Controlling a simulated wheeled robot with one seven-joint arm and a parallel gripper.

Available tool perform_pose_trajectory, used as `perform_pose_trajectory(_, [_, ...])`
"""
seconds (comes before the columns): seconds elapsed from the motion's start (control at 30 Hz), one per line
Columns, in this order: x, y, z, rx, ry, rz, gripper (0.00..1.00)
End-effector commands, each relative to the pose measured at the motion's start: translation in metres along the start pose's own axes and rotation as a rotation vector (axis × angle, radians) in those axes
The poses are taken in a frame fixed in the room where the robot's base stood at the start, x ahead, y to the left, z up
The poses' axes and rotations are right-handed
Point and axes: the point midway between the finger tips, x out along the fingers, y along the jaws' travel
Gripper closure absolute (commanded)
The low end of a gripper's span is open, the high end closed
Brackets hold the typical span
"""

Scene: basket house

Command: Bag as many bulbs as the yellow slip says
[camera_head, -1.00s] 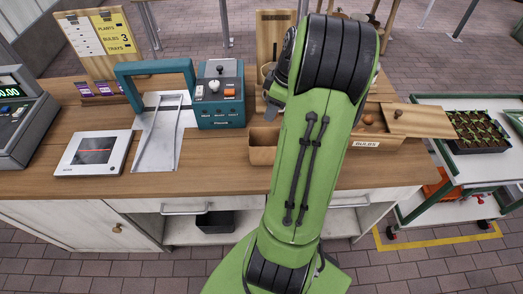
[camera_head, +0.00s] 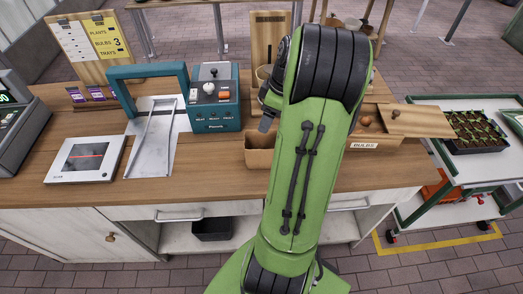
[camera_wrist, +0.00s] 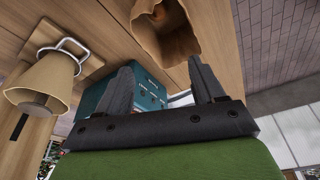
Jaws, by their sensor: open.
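The yellow slip (camera_head: 107,35) on the wooden board at back left reads "BULBS 3". The wooden box labelled BULBS (camera_head: 363,146) shows a few brown bulbs (camera_head: 365,121) inside; my arm hides its left part. A brown paper bag (camera_head: 259,153) stands open on the bench left of my arm. An open brown bag also shows in the wrist view (camera_wrist: 168,35), beyond my fingers. My gripper (camera_wrist: 161,63) is open, with nothing between its fingers. In the head view, only a dark part of it shows beside the arm, above the bag.
A wooden lid (camera_head: 420,121) lies at the box's right side. A teal machine (camera_head: 214,105), a teal frame over a metal chute (camera_head: 150,145) and a white screen device (camera_head: 86,159) stand left. A conical holder (camera_wrist: 45,82) hangs from a ring. A plant cart (camera_head: 470,165) stands right.

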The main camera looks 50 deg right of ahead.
Motion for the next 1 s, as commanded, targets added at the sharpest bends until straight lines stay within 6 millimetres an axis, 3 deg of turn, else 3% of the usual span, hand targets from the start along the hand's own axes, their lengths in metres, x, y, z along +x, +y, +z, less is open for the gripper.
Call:
perform_pose_trajectory(0.5, [-0.137, 0.001, -0.001, 0.001, 0.0, 0.005, 0.32])
perform_pose_trajectory(0.67, [-0.153, 0.0, 0.0, 0.0, 0.0, 0.002, 0.32])
perform_pose_trajectory(1.0, [-0.152, 0.0, 0.0, 0.0, 0.0, 0.001, 0.32])
